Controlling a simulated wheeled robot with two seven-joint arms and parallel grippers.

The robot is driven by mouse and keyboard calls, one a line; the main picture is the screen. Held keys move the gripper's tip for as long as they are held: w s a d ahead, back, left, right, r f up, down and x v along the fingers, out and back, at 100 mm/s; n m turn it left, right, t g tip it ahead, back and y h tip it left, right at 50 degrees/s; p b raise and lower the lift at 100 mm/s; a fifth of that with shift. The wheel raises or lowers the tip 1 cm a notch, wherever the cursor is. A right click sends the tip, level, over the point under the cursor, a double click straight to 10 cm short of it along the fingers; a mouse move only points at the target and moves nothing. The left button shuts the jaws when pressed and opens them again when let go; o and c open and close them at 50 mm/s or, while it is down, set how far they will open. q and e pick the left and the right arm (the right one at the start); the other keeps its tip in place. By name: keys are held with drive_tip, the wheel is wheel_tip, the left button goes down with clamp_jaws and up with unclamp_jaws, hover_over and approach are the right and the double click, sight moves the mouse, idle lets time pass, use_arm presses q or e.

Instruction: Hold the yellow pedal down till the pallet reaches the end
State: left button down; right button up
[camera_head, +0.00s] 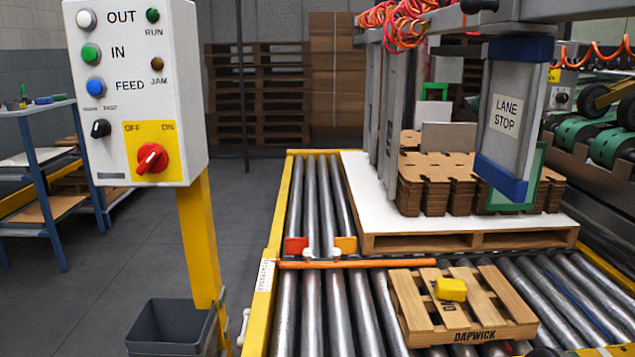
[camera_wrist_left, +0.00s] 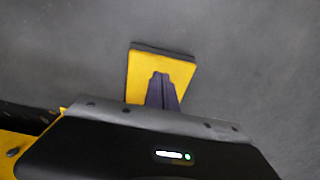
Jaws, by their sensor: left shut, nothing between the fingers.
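The yellow pedal (camera_wrist_left: 140,82) lies on the grey floor in the left wrist view. My left gripper (camera_wrist_left: 161,77) is shut and empty, with its dark fingertips over the middle of the pedal. I cannot tell whether they touch it or whether it is pressed down. A small wooden pallet (camera_head: 493,298) marked DAPWICK sits on the rollers at the lower right of the head view, with a yellow block (camera_head: 451,289) on it. A larger pallet (camera_head: 470,241) behind it carries a white sheet and stacked brown blanks (camera_head: 433,185). My right gripper is in neither view.
The roller conveyor (camera_head: 312,310) has yellow side rails. An orange bar (camera_head: 355,264) crosses it in front of the larger pallet. A control box (camera_head: 135,90) stands on a yellow post above a grey bin (camera_head: 168,328). A LANE STOP plate (camera_head: 507,115) hangs at the blanks.

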use_arm(q)
drive_tip(key=shift+f, duration=0.15)
idle(0.5)
drive_tip(key=shift+f+b, duration=1)
drive_tip(key=shift+b, duration=0.15)
drive_tip(key=shift+f, duration=0.4)
idle(2.6)
wheel_tip(320, 180, up, 9)
drive_tip(key=p, duration=0.6)
drive_tip(key=shift+s, duration=0.1)
